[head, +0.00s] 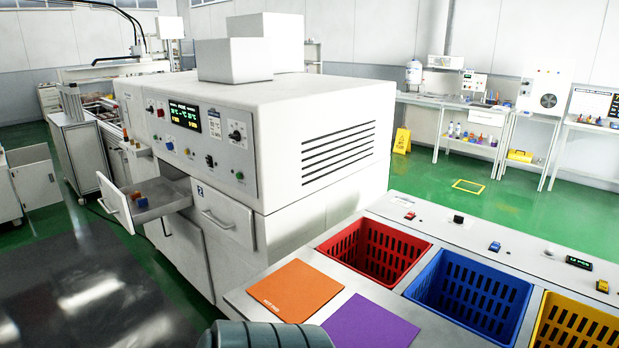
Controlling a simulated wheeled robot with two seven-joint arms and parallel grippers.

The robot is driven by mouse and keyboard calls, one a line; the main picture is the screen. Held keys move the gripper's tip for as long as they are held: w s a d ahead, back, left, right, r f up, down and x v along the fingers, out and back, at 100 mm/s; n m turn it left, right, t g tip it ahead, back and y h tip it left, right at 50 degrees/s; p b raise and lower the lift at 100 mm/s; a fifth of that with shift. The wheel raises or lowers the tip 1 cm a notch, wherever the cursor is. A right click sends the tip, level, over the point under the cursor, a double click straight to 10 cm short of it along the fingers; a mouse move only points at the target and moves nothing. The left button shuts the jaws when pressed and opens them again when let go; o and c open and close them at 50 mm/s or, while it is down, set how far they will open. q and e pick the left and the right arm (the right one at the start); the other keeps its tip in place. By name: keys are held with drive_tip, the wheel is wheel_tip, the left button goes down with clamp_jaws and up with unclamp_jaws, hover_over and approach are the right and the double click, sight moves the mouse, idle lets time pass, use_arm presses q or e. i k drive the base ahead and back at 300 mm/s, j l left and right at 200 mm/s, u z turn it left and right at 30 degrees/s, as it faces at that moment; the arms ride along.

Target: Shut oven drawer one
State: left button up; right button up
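The white oven (290,130) stands in the middle of the head view, with a lit display and knobs on its front panel. Its left drawer (114,204) is pulled out, and its front stands well clear of the oven body. A number on this drawer cannot be read from here. Inside it are a small orange-brown block (135,196) and a small blue block (142,203). The drawer beside it, marked 2 (222,213), is shut and has a bar handle. Neither of my grippers is in view; only a grey rounded part of my own body shows at the bottom edge.
A counter at the right front holds a red basket (374,247), a blue basket (473,287) and a yellow basket (580,325). An orange mat (296,290) and a purple mat (370,326) lie beside them. Dark floor (80,285) before the open drawer is clear.

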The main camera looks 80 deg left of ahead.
sight(164, 197)
drive_tip(key=u, duration=3.65)
drive_tip(key=i+j+u, duration=0.25)
drive_tip(key=i, duration=0.35)
drive_tip(key=i+j, duration=0.2)
drive_tip(key=i, duration=0.5)
drive_tip(key=i+j+u, duration=0.1)
drive_tip(key=i, duration=0.6)
drive_tip(key=i+l+z, duration=0.25)
drive_tip(key=i+z, duration=0.55)
drive_tip(key=i, duration=0.2)
drive_tip(key=i+l+z, duration=0.2)
